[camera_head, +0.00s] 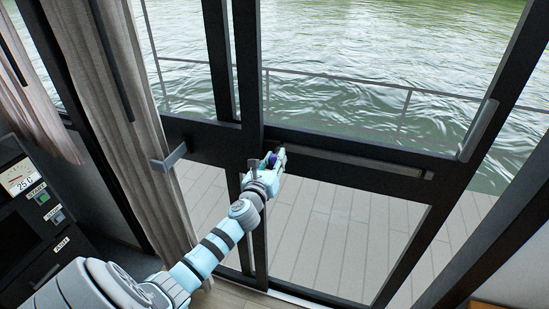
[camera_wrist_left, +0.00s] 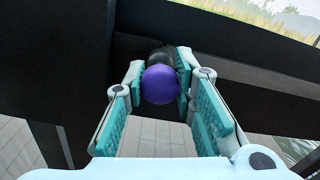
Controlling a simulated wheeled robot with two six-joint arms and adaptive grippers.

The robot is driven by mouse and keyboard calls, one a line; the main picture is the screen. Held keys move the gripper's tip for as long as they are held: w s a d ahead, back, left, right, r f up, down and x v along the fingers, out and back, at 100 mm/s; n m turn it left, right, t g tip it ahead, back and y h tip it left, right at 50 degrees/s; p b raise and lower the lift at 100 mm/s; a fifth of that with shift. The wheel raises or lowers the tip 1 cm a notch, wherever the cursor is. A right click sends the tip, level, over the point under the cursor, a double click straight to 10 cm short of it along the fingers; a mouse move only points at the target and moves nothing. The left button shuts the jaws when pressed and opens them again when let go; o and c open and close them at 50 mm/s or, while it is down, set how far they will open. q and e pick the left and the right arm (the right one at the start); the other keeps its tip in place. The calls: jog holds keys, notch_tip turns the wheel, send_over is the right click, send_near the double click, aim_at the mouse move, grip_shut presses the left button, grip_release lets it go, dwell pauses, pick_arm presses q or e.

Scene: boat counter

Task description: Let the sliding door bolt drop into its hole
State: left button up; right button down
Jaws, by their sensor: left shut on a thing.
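The sliding door (camera_head: 345,168) has a dark frame with glass panes. Its bolt shows a round purple knob (camera_wrist_left: 160,84) in the left wrist view, with a dark round part (camera_wrist_left: 160,57) behind it. In the head view the knob is a small purple spot (camera_head: 272,159) at the door's middle crossbar. My left gripper (camera_head: 277,158) is shut on the knob; in the wrist view its teal finger pads (camera_wrist_left: 158,82) stand on both sides of it. The hole for the bolt is hidden, and I cannot tell how high the bolt sits. My right gripper is not in view.
A grey handle (camera_head: 170,157) juts from the frame left of my gripper. A long handle (camera_head: 478,130) is on the door's right side. A curtain (camera_head: 140,120) hangs at left, beside a control panel (camera_head: 35,200). Deck and water lie beyond the glass.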

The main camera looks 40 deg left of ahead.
pick_arm(q)
jog(key=shift+w, duration=0.1)
jog(key=shift+w+a, duration=0.25)
jog(key=shift+w, duration=0.2)
jog(key=o, duration=1.1)
